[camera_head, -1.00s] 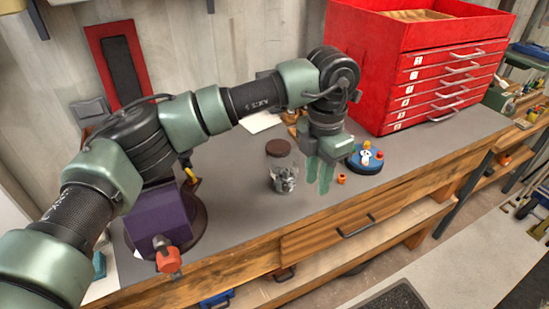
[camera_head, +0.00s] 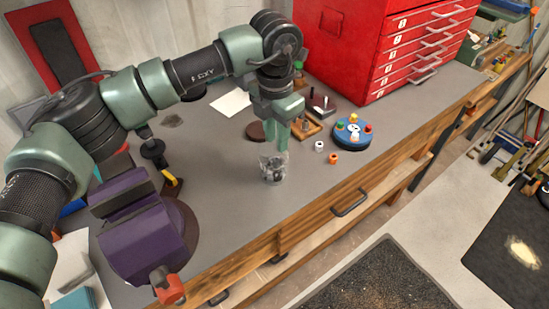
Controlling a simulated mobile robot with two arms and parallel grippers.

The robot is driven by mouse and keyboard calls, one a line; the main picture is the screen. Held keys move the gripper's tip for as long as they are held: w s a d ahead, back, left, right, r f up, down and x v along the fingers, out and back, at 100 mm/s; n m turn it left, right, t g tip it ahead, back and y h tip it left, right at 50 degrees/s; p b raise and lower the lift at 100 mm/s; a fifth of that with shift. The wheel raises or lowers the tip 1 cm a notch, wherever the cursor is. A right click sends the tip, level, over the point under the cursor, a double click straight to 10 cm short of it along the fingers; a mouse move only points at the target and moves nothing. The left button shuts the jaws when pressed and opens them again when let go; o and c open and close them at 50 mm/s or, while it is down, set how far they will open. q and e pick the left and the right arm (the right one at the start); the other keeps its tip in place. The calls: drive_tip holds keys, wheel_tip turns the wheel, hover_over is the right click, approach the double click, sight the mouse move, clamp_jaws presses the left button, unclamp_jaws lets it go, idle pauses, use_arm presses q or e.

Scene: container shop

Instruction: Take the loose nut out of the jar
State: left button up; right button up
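The clear jar (camera_head: 273,171) stands upright on the grey bench top, with dark small contents in its lower part. I cannot pick out a single nut in it. A dark brown disc, perhaps its lid (camera_head: 255,131), lies on the bench behind the jar. My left gripper (camera_head: 282,143) points down with its green fingers at the jar's top, seemingly just above or at the mouth. The fingers overlap in this view, so their gap is unclear. My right gripper is not in view.
A purple vise (camera_head: 146,232) stands to the left. Right of the jar are a white ring (camera_head: 319,146), an orange nut (camera_head: 333,158) and a blue round tray (camera_head: 351,142) with coloured pieces. A red drawer cabinet (camera_head: 375,45) stands behind. Bare bench lies in front of the jar.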

sight(275, 161)
use_arm(q)
drive_tip(key=shift+g, duration=0.3)
drive_tip(key=f, duration=0.2)
drive_tip(key=s+f+p, duration=0.1)
drive_tip(key=s+f, duration=0.1)
drive_tip(key=f, duration=0.1)
drive_tip(key=shift+s+a+f, duration=0.2)
drive_tip(key=shift+f, duration=0.15)
drive_tip(key=shift+w+d+f, duration=0.2)
drive_tip(key=shift+w+f, duration=0.2)
drive_tip(key=shift+w, duration=0.15)
drive_tip(key=shift+w+d+f, duration=0.15)
drive_tip(key=shift+w+f, duration=0.2)
drive_tip(key=shift+w, duration=0.15)
drive_tip(key=shift+s+r, duration=0.15)
drive_tip(key=c, duration=0.3)
drive_tip(key=shift+s+a+r, duration=0.15)
clamp_jaws()
drive_tip(key=shift+w, duration=0.2)
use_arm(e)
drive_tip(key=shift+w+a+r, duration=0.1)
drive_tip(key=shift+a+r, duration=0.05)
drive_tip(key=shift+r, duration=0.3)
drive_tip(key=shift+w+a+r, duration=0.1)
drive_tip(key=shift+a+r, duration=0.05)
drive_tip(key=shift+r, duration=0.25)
use_arm(q)
drive_tip(key=shift+r, duration=0.1)
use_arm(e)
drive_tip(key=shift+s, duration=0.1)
